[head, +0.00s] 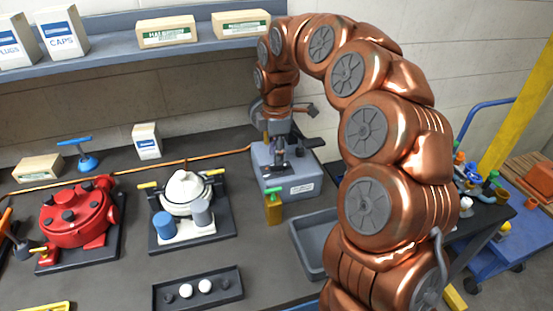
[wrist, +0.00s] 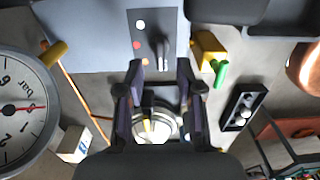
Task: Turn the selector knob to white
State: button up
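The selector knob (wrist: 157,48) is a dark upright bar on a dark panel (wrist: 139,15) of the grey box (head: 287,183). In the wrist view a white dot (wrist: 140,25), a red dot (wrist: 137,45) and an orange dot (wrist: 145,62) lie left of the knob. I cannot tell which dot it points to. My gripper (wrist: 160,72) is open, its two dark fingers apart with nothing between them. The knob shows just past the fingertips; in the head view my gripper (head: 281,156) hangs over the box and mostly hides the panel.
A yellow block with a green handle (head: 273,207) stands at the box's front. Left are a white motor (head: 186,187) and a red motor (head: 72,215). A grey bin (head: 307,250) and a black tray with balls (head: 197,291) lie in front. A shelf (head: 120,50) runs behind.

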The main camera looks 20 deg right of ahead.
aim_at(277, 168)
jog(key=shift+f+p, duration=0.45)
jog(key=shift+f, duration=1.3)
grip_shut()
